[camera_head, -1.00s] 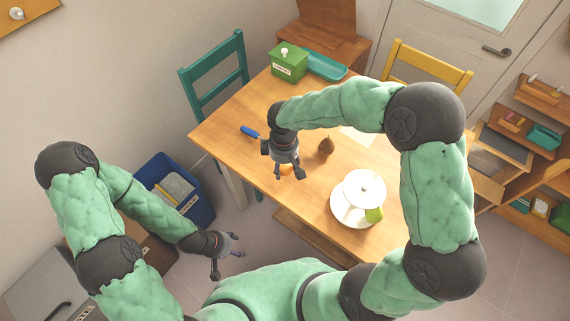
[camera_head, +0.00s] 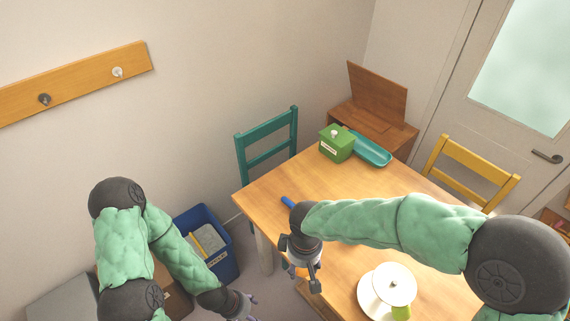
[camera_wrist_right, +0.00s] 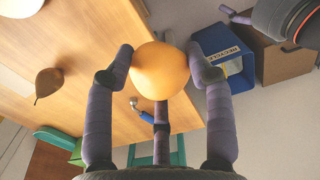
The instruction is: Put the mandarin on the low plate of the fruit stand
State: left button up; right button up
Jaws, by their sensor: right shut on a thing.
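The mandarin (camera_wrist_right: 160,70) is orange and sits between the fingers of my right gripper (camera_wrist_right: 160,85) in the right wrist view. In the head view my right gripper (camera_head: 304,275) is shut on it near the table's front-left edge, and only a sliver of the mandarin (camera_head: 301,271) shows. The white fruit stand (camera_head: 393,283) stands on the table to the right of the gripper. Its low plate (camera_head: 367,298) shows partly under the upper one, with a green fruit (camera_head: 402,312) at its front. My left gripper (camera_head: 247,306) is beside the table, fingers spread, partly cut by the frame.
A brown pear (camera_wrist_right: 48,82) lies on the table (camera_head: 262,197). A blue-handled tool (camera_head: 287,202), a green box (camera_head: 337,144) and a teal tray (camera_head: 371,150) are farther back. A blue recycle bin (camera_head: 213,245) stands left of the table. Chairs flank it.

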jog(key=w+d+f+m, duration=0.5)
jog(key=w+d+m, duration=0.3)
jog(key=w+d, duration=0.4)
jog(key=shift+f, duration=0.2)
jog(key=shift+a, duration=0.1)
